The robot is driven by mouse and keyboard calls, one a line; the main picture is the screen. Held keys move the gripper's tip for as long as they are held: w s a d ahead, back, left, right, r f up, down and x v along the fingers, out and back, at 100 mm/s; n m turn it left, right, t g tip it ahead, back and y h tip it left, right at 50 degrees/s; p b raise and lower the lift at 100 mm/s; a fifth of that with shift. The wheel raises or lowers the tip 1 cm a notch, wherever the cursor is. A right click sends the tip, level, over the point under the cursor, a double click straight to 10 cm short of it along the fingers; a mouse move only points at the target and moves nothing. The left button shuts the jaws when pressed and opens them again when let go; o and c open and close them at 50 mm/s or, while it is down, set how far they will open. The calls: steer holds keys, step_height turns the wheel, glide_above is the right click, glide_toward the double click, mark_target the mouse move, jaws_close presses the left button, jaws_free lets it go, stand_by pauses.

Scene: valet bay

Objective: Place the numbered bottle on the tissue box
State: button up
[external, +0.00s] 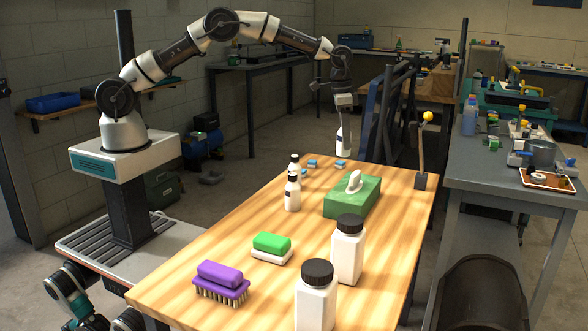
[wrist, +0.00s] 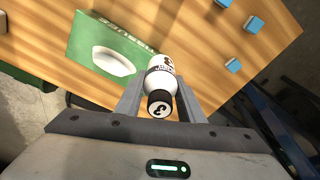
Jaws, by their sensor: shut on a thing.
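The numbered bottle (wrist: 162,82) is small and white with a black cap, and the cap bears a 3. My gripper (wrist: 160,98) is shut on it. In the external view my gripper (external: 343,104) holds this bottle (external: 343,143) upright at the far end of the wooden table. The green tissue box (external: 346,200) stands on the table, nearer the external camera than the bottle, with a white tissue sticking up from its top.
Two similar small bottles (external: 292,195) stand left of the box on the table (external: 215,235). Small blue blocks (external: 312,163) lie near the far edge. Two large black-capped bottles (external: 347,252), a green sponge (external: 271,245) and a purple brush (external: 221,280) are nearer the camera.

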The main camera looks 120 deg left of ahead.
steer(key=w+d+r+p, duration=0.1)
steer(key=w+d+r, duration=0.1)
steer(key=d, duration=0.5)
steer(key=w+d+r+p, duration=0.1)
steer(key=w+d+r, duration=0.1)
steer(key=d, duration=0.5)
glide_above(340, 192)
steer(key=shift+n, duration=0.3)
steer(key=shift+w+d+f, duration=0.1)
steer(key=shift+f, duration=5.05)
steer(key=o, duration=1.1)
steer(key=shift+o, duration=0.2)
